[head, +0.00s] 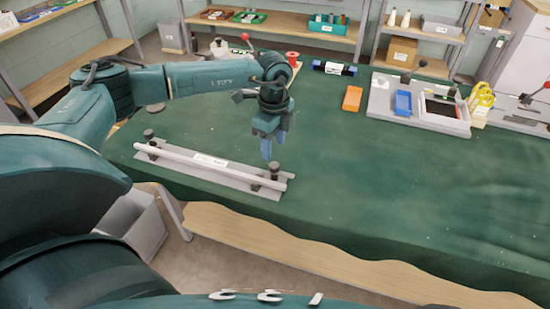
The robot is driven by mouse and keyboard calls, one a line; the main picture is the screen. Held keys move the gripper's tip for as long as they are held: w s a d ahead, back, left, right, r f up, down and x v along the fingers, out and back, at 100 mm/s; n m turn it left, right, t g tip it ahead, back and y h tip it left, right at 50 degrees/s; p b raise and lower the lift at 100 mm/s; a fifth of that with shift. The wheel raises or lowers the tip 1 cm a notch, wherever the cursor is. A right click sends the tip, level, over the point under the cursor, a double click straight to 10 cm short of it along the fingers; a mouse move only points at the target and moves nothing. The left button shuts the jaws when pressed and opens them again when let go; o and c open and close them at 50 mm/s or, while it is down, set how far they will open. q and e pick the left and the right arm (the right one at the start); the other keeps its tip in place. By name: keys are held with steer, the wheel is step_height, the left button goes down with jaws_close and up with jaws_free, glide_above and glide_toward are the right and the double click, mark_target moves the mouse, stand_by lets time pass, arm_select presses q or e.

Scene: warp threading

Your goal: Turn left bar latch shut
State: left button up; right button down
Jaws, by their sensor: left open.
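A white bar (205,161) lies in a grey base plate (215,174) near the front left edge of the green table. A dark knobbed latch, the left bar latch (150,139), stands at the bar's left end. Whether it is turned across the bar is too small to tell. A similar right latch (273,171) stands at the right end. My left gripper (273,146) is open and points down, empty, above and just behind the right latch, far from the left one. My right gripper is out of view.
An orange tray (352,98), a blue bin (403,103) and a grey fixture (378,103) sit at the back right. A red spool (292,58) stands behind my left arm. The table's middle and right front (400,200) are clear.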

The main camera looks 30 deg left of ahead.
mark_target(274, 165)
arm_select(q)
step_height(274, 165, down, 6)
steer(key=shift+r, duration=0.15)
steer(key=shift+f, duration=0.5)
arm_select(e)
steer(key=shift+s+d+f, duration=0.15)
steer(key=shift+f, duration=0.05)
arm_select(q)
steer(key=c, duration=1)
steer(key=shift+o, duration=0.2)
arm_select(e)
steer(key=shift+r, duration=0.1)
